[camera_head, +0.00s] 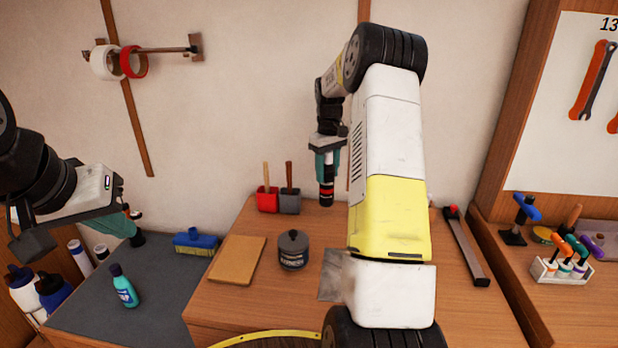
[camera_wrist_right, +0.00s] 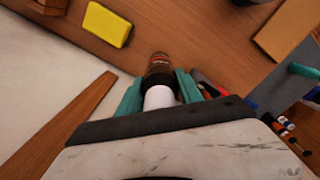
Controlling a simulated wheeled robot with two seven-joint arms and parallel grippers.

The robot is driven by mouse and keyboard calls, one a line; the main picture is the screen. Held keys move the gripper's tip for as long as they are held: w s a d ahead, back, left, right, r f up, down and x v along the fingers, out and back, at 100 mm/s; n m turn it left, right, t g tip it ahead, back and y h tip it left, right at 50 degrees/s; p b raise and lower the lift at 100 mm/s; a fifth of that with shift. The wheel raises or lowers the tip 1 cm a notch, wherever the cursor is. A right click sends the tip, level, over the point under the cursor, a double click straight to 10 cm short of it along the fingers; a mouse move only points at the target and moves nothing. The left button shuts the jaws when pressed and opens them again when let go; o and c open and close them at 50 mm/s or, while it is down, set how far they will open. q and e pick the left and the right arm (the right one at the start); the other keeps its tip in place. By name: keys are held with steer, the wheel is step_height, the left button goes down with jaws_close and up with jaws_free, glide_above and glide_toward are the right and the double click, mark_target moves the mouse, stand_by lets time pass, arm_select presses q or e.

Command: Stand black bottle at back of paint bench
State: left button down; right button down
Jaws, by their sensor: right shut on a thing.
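The black bottle (camera_head: 327,188), dark with red bands near its base, is held upright at the back of the wooden paint bench (camera_head: 212,306), close to the wall. My right gripper (camera_head: 327,153) is shut on its upper part. The bottle (camera_wrist_right: 158,68) also shows between the teal fingers (camera_wrist_right: 160,95) in the right wrist view, with a white part at the jaws. I cannot tell whether its base touches the bench. My left gripper (camera_head: 128,226) is at the left over the grey surface, and its jaw opening is unclear.
Red and grey holders (camera_head: 268,200) stand just left of the bottle. A dark lidded can (camera_head: 293,250) and tan board (camera_head: 237,260) are nearer. A yellow block (camera_wrist_right: 107,24) shows in the wrist view. A long tool (camera_head: 465,245) lies right. My right arm hides the bench's middle.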

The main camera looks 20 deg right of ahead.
mark_target(327, 181)
steer(key=shift+w+f, duration=0.1)
steer(key=shift+f, duration=1.8)
steer(key=c, duration=0.8)
jaws_free()
steer(key=shift+o, duration=0.2)
